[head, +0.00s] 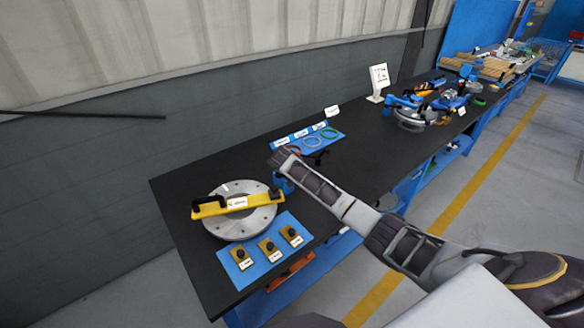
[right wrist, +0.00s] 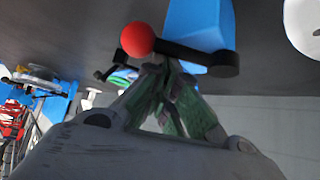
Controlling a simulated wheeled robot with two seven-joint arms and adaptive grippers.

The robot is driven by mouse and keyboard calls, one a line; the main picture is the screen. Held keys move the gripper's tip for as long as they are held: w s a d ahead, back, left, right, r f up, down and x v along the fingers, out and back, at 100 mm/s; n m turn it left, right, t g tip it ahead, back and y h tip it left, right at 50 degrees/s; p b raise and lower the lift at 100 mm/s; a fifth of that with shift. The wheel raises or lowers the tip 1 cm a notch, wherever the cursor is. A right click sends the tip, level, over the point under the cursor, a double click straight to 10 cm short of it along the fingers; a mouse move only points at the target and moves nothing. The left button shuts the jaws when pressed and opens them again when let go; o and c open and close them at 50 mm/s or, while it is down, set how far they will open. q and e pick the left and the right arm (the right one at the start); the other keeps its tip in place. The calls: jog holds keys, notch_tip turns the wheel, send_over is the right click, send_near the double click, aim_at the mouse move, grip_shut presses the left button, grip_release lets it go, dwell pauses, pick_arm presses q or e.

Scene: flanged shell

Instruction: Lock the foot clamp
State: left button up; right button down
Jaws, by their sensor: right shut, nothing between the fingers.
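In the right wrist view the foot clamp shows as a blue block (right wrist: 198,35) with a black lever (right wrist: 185,50) across it. The lever ends in a red ball knob (right wrist: 137,40). My right gripper (right wrist: 160,72) is shut and empty, its greenish fingertips close to the lever; I cannot tell whether they touch it. In the head view part of a blue body (head: 283,186), likely the clamp, shows beside the round grey flange (head: 240,222). My right forearm hides the rest, and the right fingertips cannot be made out there. My left gripper is out of view.
A yellow bar (head: 212,209) with black handles lies across the flange. A blue mat (head: 262,267) with several yellow, black-knobbed pieces is in front. Behind the forearm lies a blue strip with coloured rings (head: 312,142). Blue-clamped assembly (head: 411,118) stands farther along the black bench.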

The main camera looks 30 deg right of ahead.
jog(key=shift+s+a+m+g+h, duration=0.4)
jog(key=shift+s+m+g+h, duration=0.1)
jog(key=shift+m, duration=0.5)
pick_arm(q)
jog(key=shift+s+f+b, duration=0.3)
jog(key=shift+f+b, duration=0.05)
pick_arm(e)
jog(key=shift+s+a+m+g+h, duration=0.15)
jog(key=shift+s+m+g+h, duration=0.2)
jog(key=shift+m, duration=0.3)
jog(key=shift+s+a+m+g+h, duration=0.15)
jog(key=shift+m+g+h, duration=0.1)
jog(key=shift+m+g, duration=0.3)
jog(key=shift+f, duration=0.1)
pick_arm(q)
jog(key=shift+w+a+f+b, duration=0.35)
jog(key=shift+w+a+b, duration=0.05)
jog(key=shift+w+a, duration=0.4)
pick_arm(e)
notch_tip(320, 180, up, 8)
jog(key=s+a, duration=0.1)
jog(key=a, duration=0.1)
jog(key=shift+s+a, duration=0.2)
